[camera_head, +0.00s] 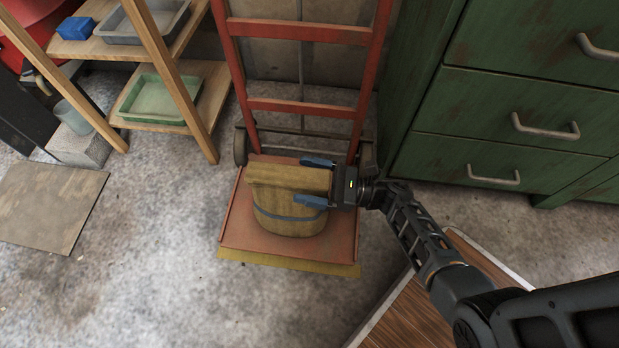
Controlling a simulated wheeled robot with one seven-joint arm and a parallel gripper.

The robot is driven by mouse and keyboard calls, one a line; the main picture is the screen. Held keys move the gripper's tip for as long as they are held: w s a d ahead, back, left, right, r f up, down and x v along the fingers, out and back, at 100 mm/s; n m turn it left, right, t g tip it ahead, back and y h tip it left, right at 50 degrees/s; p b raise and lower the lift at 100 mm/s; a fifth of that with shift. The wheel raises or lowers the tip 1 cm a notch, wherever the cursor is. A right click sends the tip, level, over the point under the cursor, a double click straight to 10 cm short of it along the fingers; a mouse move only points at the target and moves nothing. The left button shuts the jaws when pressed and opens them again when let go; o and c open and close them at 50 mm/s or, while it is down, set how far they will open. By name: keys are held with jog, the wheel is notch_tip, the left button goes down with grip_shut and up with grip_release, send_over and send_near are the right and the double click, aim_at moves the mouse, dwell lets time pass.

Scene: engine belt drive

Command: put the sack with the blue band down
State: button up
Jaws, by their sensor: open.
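The sack with the blue band (288,212) is a tan, squat sack with a folded flat top and a dark blue band round its lower part. It stands upright on the red toe plate (236,236) of the hand truck. My gripper (308,181) is at the right side of the sack's top, with its blue fingers spread apart. One finger is on the far side of the sack's top and the other on the near side. The gripper is open. Part of the sack's right side is hidden behind my gripper.
The red hand truck's frame (303,106) rises behind the sack against a wall. A green drawer cabinet (500,125) stands at the right. A wooden shelf (155,126) with trays stands at the left. A wooden-topped surface (410,315) lies at lower right.

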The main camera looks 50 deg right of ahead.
jog(key=shift+r, duration=0.1)
jog(key=v, duration=1.2)
jog(key=s+a+r+n+h, duration=0.4)
jog(key=s+r+n, duration=0.1)
jog(key=r+n, duration=0.3)
jog(key=s+a+r+n+g+h, duration=0.1)
jog(key=s+a+r+n+h, duration=0.2)
jog(key=r+n, duration=0.6)
jog(key=s+a+r+n+h, duration=0.4)
jog(key=s+r+n, duration=0.3)
jog(key=n, duration=0.4)
jog(key=shift+s+a+r+n+g+h, duration=0.3)
jog(key=shift+r+n+h, duration=0.1)
jog(key=shift+r, duration=0.5)
jog(key=shift+r, duration=0.1)
notch_tip(320, 180, up, 35)
jog(key=p, duration=3.5)
